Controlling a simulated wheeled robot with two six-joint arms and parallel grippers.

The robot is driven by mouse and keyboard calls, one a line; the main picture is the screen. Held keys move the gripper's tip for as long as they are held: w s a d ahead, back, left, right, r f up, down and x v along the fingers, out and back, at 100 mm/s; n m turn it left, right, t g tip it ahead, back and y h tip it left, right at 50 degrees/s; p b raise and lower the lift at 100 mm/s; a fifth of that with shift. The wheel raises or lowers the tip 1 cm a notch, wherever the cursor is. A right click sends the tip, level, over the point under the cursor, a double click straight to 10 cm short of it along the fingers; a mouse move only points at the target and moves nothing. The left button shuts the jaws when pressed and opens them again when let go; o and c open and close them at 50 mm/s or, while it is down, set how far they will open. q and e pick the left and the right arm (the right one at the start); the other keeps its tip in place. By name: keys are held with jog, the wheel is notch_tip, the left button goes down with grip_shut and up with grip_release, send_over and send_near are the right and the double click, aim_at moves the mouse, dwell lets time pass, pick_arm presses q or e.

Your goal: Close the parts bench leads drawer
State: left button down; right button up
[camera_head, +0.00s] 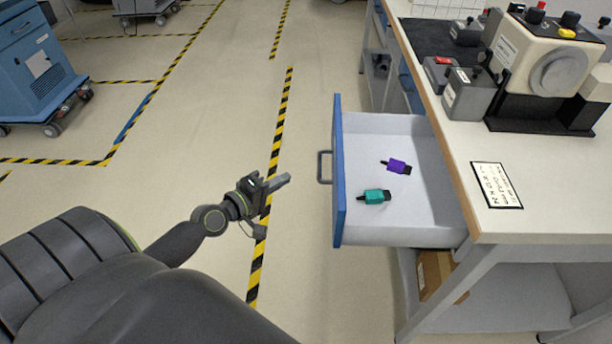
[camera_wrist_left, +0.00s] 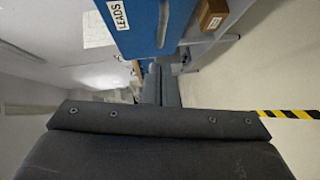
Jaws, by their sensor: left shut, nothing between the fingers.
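The leads drawer (camera_head: 337,170) is pulled out from the bench in the head view, with a blue front and a grey handle (camera_head: 324,167). Inside lie a teal connector (camera_head: 374,197) and a purple connector (camera_head: 397,167). My left gripper (camera_head: 284,181) is shut and empty, left of the drawer front and apart from the handle. In the left wrist view the blue drawer front (camera_wrist_left: 138,25) with a LEADS label (camera_wrist_left: 118,15) is ahead, beyond the dark gripper fingers (camera_wrist_left: 160,85). My right gripper is not in view.
The parts bench (camera_head: 500,222) stands at the right, with several devices and a printed card (camera_head: 496,185) on top. A cardboard box (camera_head: 437,277) sits on its lower shelf. A blue cart (camera_head: 40,70) is at the upper left. The floor left of the drawer is clear.

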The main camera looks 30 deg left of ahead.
pick_arm(q)
jog(key=w+d+f+p, duration=0.1)
jog(key=w+d, duration=0.3)
jog(key=w, duration=0.1)
jog(key=shift+f, duration=0.15)
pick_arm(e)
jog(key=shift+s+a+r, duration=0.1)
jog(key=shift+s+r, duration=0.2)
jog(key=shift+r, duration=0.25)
pick_arm(q)
jog(key=shift+w, duration=0.1)
